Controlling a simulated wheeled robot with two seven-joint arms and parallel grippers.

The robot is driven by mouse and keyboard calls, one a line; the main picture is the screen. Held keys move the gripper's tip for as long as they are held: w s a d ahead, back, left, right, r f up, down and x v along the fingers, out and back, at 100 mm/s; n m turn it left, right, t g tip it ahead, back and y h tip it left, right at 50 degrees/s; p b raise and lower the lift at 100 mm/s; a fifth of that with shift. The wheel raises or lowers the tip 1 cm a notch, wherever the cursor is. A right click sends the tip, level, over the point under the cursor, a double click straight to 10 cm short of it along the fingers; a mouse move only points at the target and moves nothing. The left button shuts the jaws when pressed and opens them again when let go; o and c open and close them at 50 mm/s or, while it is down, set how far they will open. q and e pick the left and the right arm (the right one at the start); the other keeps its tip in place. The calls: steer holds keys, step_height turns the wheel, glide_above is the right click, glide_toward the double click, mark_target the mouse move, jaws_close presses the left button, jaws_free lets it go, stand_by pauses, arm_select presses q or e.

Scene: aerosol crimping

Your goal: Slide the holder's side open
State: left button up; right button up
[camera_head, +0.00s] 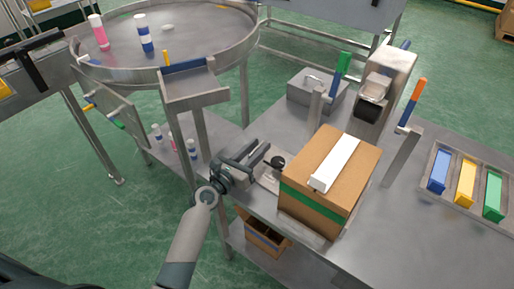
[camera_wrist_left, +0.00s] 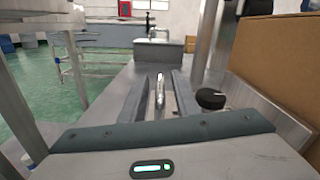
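The holder looks like the low metal fixture (camera_head: 268,181) at the table's front edge, beside the cardboard box, with a round black knob (camera_head: 278,162). The knob also shows in the left wrist view (camera_wrist_left: 210,98), right of my fingers. My left gripper (camera_head: 259,156) is just left of the knob and apart from it. Its two fingers are spread, and in the left wrist view a thin upright metal piece (camera_wrist_left: 160,92) shows between them; I cannot tell whether they touch it. My gripper partly hides the fixture. My right gripper is not in view.
The cardboard box (camera_head: 318,195), with a green band and white strip, stands close right. A round table (camera_head: 200,45) stands at the back left.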

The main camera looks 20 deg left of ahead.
arm_select(q)
jaws_close()
steer(key=a, duration=0.2)
steer(key=w+a, duration=0.2)
steer(key=a, duration=0.1)
steer(key=shift+a, duration=0.3)
steer(key=shift+r, duration=0.1)
steer(key=shift+c, duration=1.3)
jaws_free()
steer(key=shift+o, duration=1.3)
steer(key=shift+s, duration=0.1)
